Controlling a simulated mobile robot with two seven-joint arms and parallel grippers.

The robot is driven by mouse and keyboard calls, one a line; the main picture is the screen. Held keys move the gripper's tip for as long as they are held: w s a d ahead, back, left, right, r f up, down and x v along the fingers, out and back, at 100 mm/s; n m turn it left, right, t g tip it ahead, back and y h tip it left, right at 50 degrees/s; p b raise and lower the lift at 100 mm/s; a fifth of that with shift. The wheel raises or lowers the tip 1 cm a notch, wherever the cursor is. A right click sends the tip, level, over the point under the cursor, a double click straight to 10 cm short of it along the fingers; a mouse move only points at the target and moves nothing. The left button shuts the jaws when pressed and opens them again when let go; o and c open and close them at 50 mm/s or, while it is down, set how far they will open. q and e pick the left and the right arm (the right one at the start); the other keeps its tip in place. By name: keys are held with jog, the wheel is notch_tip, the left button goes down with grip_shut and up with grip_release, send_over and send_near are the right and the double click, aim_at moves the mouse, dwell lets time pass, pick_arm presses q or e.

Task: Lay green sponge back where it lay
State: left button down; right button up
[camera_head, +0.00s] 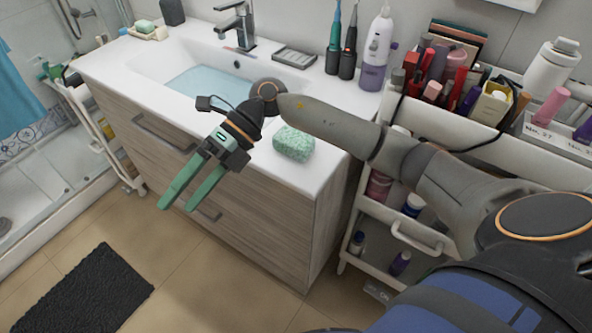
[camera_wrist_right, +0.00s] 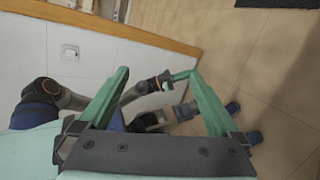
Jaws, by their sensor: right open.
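The green sponge (camera_head: 293,143), pale and speckled, lies on the white counter at the front right of the basin. My right gripper (camera_head: 178,207) is open and empty, in front of the counter, left of the sponge and clear of it. Its two green fingers point down and left, apart from each other. In the right wrist view the spread fingers (camera_wrist_right: 157,76) hold nothing, and the sponge is not seen there. A small part of what looks like my left gripper (camera_wrist_right: 167,82) shows between them; its jaws cannot be made out.
A dark ribbed tray (camera_head: 296,57) lies empty behind the basin (camera_head: 150,60). A pale green bar on a dish (camera_head: 147,30) stands at the back left. Toothbrushes and a white-purple bottle (camera_head: 377,50) stand at the back right, beside the full cosmetics cart (camera_head: 440,128).

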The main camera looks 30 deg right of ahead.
jog(key=a+r+m+t+y, duration=0.2)
jog(key=a+m+y, duration=0.2)
jog(key=m+y, duration=0.15)
jog(key=w+d+f+m+t+h, duration=0.2)
jog(key=d+f+m+t+h, duration=0.15)
jog(key=m+t, duration=0.55)
jog(key=w+d+f+m+t+h, duration=0.2)
jog(key=d+f+m+t, duration=0.15)
jog(key=m+t, duration=0.6)
jog(key=s+d+f+m+g+h, duration=0.2)
jog(key=s+d+f+m+h, duration=0.15)
jog(key=f+m, duration=0.35)
jog(key=s+d+f+m+g+h, duration=0.3)
jog(key=s+f+m+h, duration=0.15)
jog(key=f, duration=0.45)
jog(key=s+d+f+m+g+h, duration=0.2)
jog(key=s+f+m+g, duration=0.2)
jog(key=s+f, duration=0.5)
jog(key=shift+s+d, duration=0.35)
jog(key=shift+d, duration=0.05)
